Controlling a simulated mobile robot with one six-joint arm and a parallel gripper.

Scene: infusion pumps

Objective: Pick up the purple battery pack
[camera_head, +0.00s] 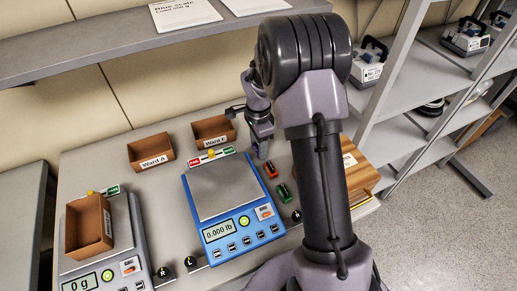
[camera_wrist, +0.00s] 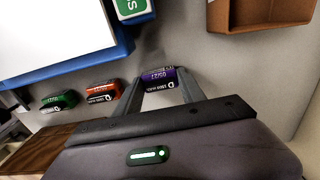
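The purple battery pack (camera_wrist: 159,79) lies between the two fingers of my gripper (camera_wrist: 160,82) in the wrist view. The fingers are apart, one at each end of the pack, and their tips look very close to it. I cannot tell whether they press on it. In the head view my gripper (camera_head: 262,148) points down at the table, right of the blue scale. The purple pack is hidden there.
An orange-red battery pack (camera_head: 270,170) and a green one (camera_head: 284,192) lie beside the blue scale (camera_head: 221,191). Brown bins (camera_head: 151,151) (camera_head: 213,132) stand at the back. A second scale (camera_head: 125,235) holding a bin (camera_head: 87,225) is at left. A wooden box (camera_head: 359,172) stands at right.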

